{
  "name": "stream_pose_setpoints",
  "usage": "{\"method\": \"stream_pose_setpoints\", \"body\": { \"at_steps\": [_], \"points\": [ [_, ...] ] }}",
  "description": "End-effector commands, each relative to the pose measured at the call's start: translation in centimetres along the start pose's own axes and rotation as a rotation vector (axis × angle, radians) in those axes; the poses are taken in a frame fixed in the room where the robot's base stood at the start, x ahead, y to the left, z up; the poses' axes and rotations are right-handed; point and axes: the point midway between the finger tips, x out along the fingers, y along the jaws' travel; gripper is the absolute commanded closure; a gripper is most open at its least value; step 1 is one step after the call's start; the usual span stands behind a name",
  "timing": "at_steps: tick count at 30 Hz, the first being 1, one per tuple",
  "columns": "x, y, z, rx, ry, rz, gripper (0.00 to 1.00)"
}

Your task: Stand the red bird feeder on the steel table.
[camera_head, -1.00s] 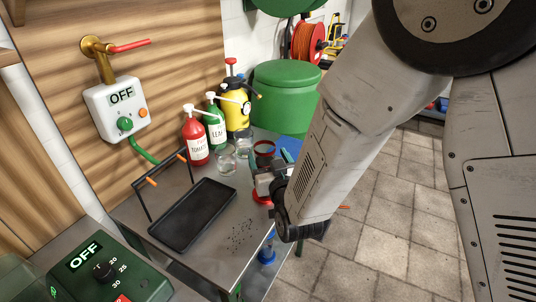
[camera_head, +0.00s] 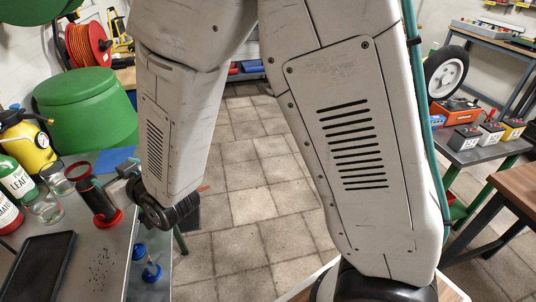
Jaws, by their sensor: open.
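The red bird feeder (camera_head: 99,201), a dark tube on a round red base, stands on the steel table (camera_head: 92,237) near its right edge. It looks upright, base down. My gripper (camera_head: 127,170) is open, just to the right of and behind the feeder's upper part. A narrow gap seems to separate them. My arm link hides part of the gripper, and its fingertips are small and hard to make out.
Glass jars (camera_head: 46,208) and red and green bottles (camera_head: 16,178) stand left of the feeder. A black tray (camera_head: 40,268) and scattered dark specks lie in front. A blue item (camera_head: 146,262) is below the table's right edge. Tiled floor (camera_head: 245,190) to the right is open.

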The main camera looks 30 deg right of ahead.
Motion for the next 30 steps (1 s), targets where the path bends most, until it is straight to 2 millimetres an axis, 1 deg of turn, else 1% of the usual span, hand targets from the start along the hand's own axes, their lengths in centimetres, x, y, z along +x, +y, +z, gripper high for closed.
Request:
{"method": "stream_pose_setpoints", "body": {
  "at_steps": [1,2,3,5,6,8,9,11,12,14,15,17,18,20,21,24,27,30],
  "points": [
    [-0.6,2.0,-1.6,0.019,-0.054,0.020,0.28],
    [-1.1,3.0,-2.0,0.027,-0.099,0.029,0.28],
    [-1.9,4.2,-2.5,0.039,-0.159,0.040,0.28],
    [-3.5,6.1,-3.2,0.055,-0.249,0.056,0.28],
    [-4.8,7.3,-3.5,0.066,-0.309,0.068,0.28],
    [-7.1,9.0,-4.0,0.082,-0.400,0.088,0.28],
    [-8.9,10.1,-4.2,0.093,-0.460,0.102,0.28],
    [-11.7,11.6,-4.5,0.108,-0.550,0.124,0.28],
    [-13.9,12.5,-4.7,0.120,-0.611,0.138,0.28],
    [-17.3,13.7,-4.8,0.140,-0.700,0.163,0.28],
    [-19.7,14.4,-4.8,0.153,-0.762,0.182,0.28],
    [-23.5,15.1,-4.8,0.176,-0.851,0.210,0.28],
    [-26.0,15.5,-4.8,0.191,-0.908,0.229,0.28],
    [-29.6,15.8,-4.7,0.216,-0.987,0.257,0.28],
    [-31.8,15.9,-4.6,0.231,-1.036,0.274,0.28],
    [-36.2,15.7,-4.4,0.267,-1.133,0.307,0.28],
    [-38.9,15.4,-4.3,0.291,-1.195,0.328,0.28],
    [-40.0,15.2,-4.2,0.303,-1.224,0.337,0.28]
  ]
}}
